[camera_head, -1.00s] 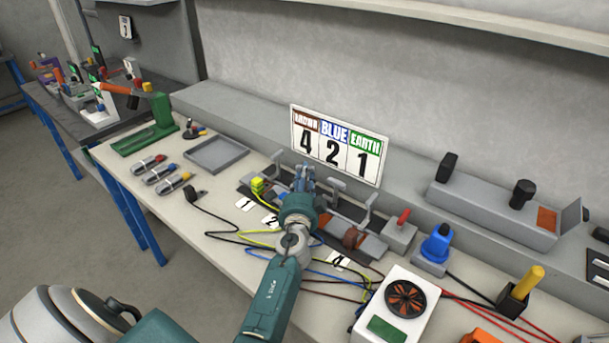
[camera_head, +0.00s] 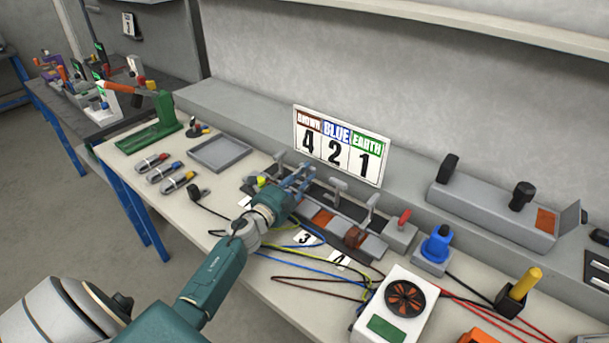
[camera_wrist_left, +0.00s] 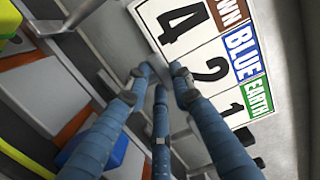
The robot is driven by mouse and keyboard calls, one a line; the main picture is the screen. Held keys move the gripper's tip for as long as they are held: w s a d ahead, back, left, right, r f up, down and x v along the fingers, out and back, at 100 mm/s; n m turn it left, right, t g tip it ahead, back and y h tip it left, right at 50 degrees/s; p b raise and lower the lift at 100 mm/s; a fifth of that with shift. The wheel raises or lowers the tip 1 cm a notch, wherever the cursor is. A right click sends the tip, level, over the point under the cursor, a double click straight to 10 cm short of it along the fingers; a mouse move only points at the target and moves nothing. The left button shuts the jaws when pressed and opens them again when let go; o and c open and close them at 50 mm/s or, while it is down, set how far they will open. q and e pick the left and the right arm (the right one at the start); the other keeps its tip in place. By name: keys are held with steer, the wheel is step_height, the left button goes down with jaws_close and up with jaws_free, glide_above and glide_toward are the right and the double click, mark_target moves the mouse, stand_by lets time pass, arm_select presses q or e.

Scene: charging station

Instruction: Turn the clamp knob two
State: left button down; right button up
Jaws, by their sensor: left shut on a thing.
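A row of toggle clamps with grey upright handles stands on a dark strip in the middle of the bench. My left gripper (camera_head: 300,174) reaches in over the second clamp from the left and is shut on its grey knob (camera_wrist_left: 161,96). In the left wrist view the three blue fingers (camera_wrist_left: 155,84) close around that knob, which they mostly cover. The third clamp handle (camera_head: 338,187) and fourth clamp handle (camera_head: 371,204) stand free to the right. The number 2 card is hidden behind my arm. My right gripper is out of view.
A sign (camera_head: 339,146) reading 4, 2, 1 stands right behind the clamps. Card 3 (camera_head: 306,239) and coloured cables (camera_head: 310,276) lie in front. A grey tray (camera_head: 220,153) is at left, a white fan unit (camera_head: 396,303) and blue connector (camera_head: 435,245) at right.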

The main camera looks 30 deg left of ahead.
arm_select(q)
steer(key=shift+w+a+r+m+h+b, duration=0.15)
steer(key=shift+a+m+h+b, duration=0.15)
steer(key=shift+m+h, duration=0.45)
steer(key=shift+r+h, duration=0.1)
steer(key=shift+h, duration=0.25)
steer(key=c, duration=1.8)
jaws_free()
steer(key=shift+o, duration=0.2)
steer(key=s, duration=0.8)
steer(key=s+a, duration=0.1)
steer(key=s, duration=0.3)
steer(key=shift+w, duration=0.1)
